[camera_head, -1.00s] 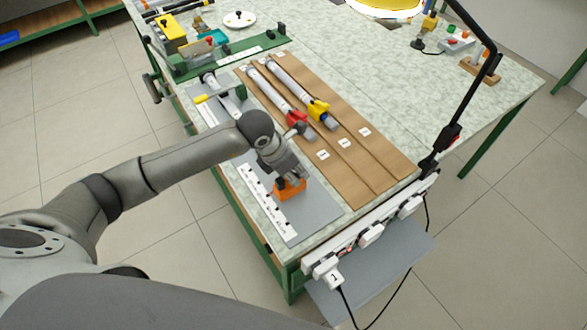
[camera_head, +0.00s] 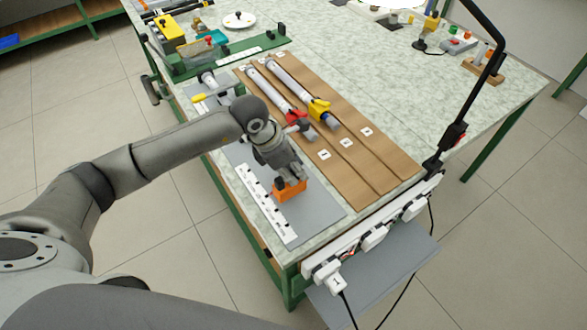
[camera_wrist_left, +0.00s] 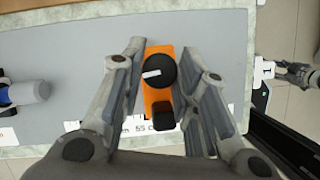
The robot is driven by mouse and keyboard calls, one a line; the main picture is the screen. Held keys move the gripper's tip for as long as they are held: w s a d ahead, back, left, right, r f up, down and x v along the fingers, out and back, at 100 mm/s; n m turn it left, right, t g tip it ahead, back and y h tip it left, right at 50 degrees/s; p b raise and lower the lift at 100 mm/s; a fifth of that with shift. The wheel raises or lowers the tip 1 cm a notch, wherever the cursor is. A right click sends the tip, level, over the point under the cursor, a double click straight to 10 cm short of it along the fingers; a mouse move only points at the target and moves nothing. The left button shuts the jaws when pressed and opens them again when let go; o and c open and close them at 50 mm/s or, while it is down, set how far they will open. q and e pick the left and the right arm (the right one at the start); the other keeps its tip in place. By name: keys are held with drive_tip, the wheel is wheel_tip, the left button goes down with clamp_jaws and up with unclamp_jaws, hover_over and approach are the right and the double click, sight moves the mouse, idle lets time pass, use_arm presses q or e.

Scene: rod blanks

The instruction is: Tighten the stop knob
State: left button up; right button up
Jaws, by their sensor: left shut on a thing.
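The stop is an orange block (camera_head: 290,193) at the near end of the grey plate, beside the white scale strip. Its round black stop knob (camera_wrist_left: 160,70) with a white mark shows from above in the left wrist view. My left gripper (camera_wrist_left: 160,58) is over the block, its fingers on either side of the knob and shut on it. In the head view my left gripper (camera_head: 288,178) comes down on the block and hides much of the knob. A grey gripper-like part, seemingly my right gripper (camera_wrist_left: 297,72), shows at the right edge of the left wrist view; its fingers are unclear.
The white scale strip (camera_head: 266,206) runs along the plate. Two rods with a red clamp (camera_head: 296,118) and a yellow clamp (camera_head: 319,107) lie on brown boards (camera_head: 345,145) to the right. A power strip (camera_head: 375,238) and black lamp arm (camera_head: 470,90) stand at the table's end.

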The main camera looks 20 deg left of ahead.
use_arm(q)
drive_tip(key=o, duration=1)
drive_tip(key=v, duration=1.2)
drive_tip(key=shift+r, duration=0.1)
